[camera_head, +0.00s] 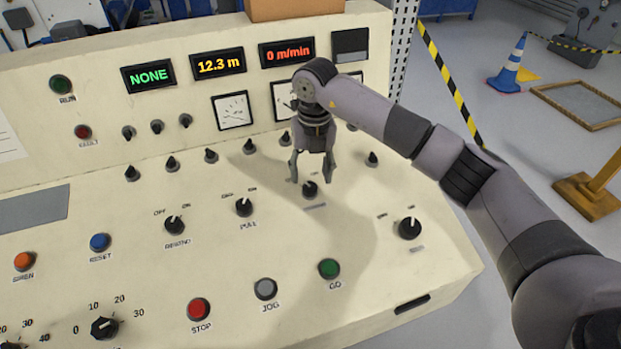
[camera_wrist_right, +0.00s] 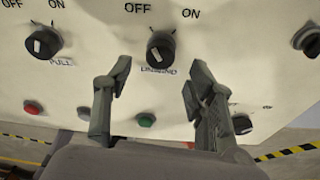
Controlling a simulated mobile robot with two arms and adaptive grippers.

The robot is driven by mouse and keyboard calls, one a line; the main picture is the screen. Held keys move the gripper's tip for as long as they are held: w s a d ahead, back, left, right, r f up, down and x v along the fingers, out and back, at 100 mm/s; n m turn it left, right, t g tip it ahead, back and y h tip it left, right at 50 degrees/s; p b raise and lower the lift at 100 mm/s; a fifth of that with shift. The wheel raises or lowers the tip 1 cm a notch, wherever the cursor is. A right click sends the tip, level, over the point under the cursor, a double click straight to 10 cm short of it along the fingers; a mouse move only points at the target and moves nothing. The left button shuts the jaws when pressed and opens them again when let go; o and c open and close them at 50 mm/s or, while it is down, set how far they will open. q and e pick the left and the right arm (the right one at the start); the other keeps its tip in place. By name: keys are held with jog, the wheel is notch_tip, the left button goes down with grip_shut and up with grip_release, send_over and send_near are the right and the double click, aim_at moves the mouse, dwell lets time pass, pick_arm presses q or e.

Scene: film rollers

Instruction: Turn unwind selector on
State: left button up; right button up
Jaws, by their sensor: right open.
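The unwind selector (camera_head: 310,189) is a black rotary knob on the sloping cream panel. In the right wrist view the knob (camera_wrist_right: 160,47) sits below the words OFF and ON, with a partly hidden label under it. I cannot tell clearly which word its pale mark points to. My right gripper (camera_head: 312,178) is open and points down just above this knob. In the wrist view its two fingers (camera_wrist_right: 158,80) are spread to either side and in front of the knob, with nothing between them. Contact with the knob is not visible. My left gripper is out of view.
The PULL selector (camera_head: 244,207) and REWIND selector (camera_head: 174,225) lie left of it, and another selector (camera_head: 410,228) lies right. The green GO button (camera_head: 329,268) is in front. Small knobs stand behind. The display reads NONE (camera_head: 149,76).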

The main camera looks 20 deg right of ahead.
aim_at(310, 186)
jog(key=shift+a+f, duration=0.1)
jog(key=shift+f, duration=1.9)
jog(key=shift+c, duration=0.3)
jog(key=c, duration=1.1)
